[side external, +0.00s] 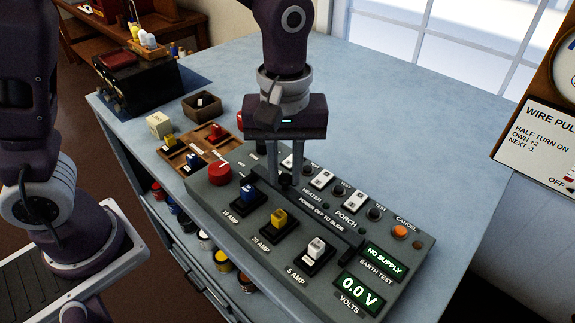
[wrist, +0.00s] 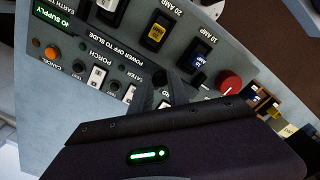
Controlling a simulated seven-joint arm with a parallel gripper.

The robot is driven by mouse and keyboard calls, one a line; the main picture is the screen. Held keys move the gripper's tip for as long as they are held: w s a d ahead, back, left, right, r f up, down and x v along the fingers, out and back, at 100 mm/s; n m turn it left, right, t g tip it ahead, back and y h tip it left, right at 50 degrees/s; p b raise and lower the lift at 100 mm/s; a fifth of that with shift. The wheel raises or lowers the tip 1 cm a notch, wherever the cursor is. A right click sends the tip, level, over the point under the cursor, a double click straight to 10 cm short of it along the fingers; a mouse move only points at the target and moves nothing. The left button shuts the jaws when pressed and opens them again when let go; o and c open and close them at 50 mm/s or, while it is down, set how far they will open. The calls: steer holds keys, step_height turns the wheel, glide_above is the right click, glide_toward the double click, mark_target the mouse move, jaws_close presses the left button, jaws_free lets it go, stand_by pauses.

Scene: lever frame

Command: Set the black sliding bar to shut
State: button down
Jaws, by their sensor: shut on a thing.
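The black sliding bar (side external: 333,228) lies flat along the grey panel (side external: 215,195), between the fuse row and the line of small switches, beside the words POWER OFF TO SLIDE. My gripper (side external: 291,182) points down at the bar's far-left end and is shut on its small black knob (side external: 285,181). In the wrist view the fingers (wrist: 163,97) reach the dark knob (wrist: 160,77); the contact is partly hidden. The volts display (side external: 358,295) reads 0.0 V and the earth test display (side external: 385,256) reads NO SUPPLY.
Blue (side external: 248,195), yellow (side external: 279,219) and white (side external: 316,247) fuses stand in front of the bar. A red knob (side external: 220,173) is at the panel's left. White switches (side external: 322,179) and an orange cancel button (side external: 400,231) lie behind.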

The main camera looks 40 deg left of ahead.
mark_target(273, 208)
steer(key=shift+s, duration=1.45)
steer(key=c, duration=1.3)
jaws_free()
steer(key=shift+o, duration=0.2)
steer(key=shift+r, duration=0.1)
step_height(273, 208, up, 7)
